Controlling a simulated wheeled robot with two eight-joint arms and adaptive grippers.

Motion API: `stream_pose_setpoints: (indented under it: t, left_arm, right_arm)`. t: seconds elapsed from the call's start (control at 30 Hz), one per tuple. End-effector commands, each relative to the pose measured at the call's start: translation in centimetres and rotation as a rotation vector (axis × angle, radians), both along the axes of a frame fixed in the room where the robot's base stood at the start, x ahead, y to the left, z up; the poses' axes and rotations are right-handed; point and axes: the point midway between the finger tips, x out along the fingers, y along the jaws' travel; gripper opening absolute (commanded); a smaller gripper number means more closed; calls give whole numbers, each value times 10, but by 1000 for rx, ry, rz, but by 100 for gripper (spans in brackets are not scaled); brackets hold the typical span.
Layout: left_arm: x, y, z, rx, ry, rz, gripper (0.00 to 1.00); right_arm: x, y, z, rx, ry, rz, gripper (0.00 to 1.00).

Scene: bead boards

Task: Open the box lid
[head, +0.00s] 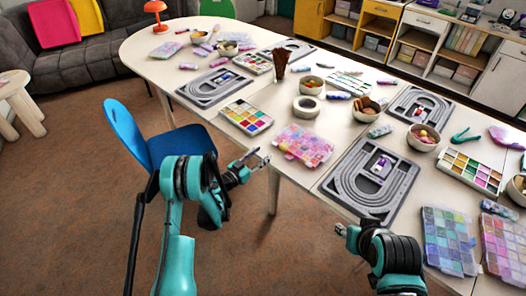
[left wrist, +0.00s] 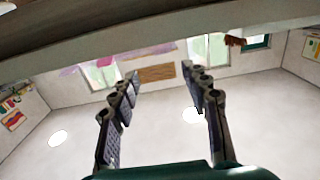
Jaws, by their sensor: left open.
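A clear compartment box of pink and purple beads (head: 302,145) lies on the table, right of and beyond my left gripper. Two more lidded bead boxes, one blue-green (head: 447,240) and one pink-violet (head: 505,250), lie at the near right; all three lids look shut. My left gripper (head: 254,160) is open and empty, just off the table's front edge and apart from the boxes. Its spread fingers also show in the left wrist view (left wrist: 160,75), with nothing between them. My right gripper (head: 341,230) is partly in view by the front edge; its jaws are too small to judge.
The white table (head: 240,128) holds grey bead boards (head: 372,205), paint-like bead trays (head: 247,117), bowls (head: 424,137) and a tape roll (head: 306,107). A blue chair (head: 180,146) stands close to my left arm. The table edge crosses the top of the left wrist view.

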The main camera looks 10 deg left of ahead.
Motion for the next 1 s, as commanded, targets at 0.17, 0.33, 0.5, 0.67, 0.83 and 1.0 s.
stream_pose_setpoints:
  t: [0.17,0.33,0.5,0.67,0.83,1.0]
  left_arm:
    - [5,-3,-9,-4,-18,4,47]
    - [26,-18,-10,-5,-17,2,47]
    - [49,-33,-10,-4,-17,3,47]
    - [61,-41,-9,-4,-17,4,47]
    - [64,-43,-8,-4,-17,4,47]
    - [64,-43,-8,-4,-17,4,39]
  right_arm:
    - [0,0,-4,0,0,0,40]
    - [0,0,-12,0,0,0,40]
    - [0,0,-20,0,0,0,40]
    - [0,0,-24,0,0,0,40]
    - [0,0,-24,0,0,0,40]
    - [0,0,-23,0,0,0,40]
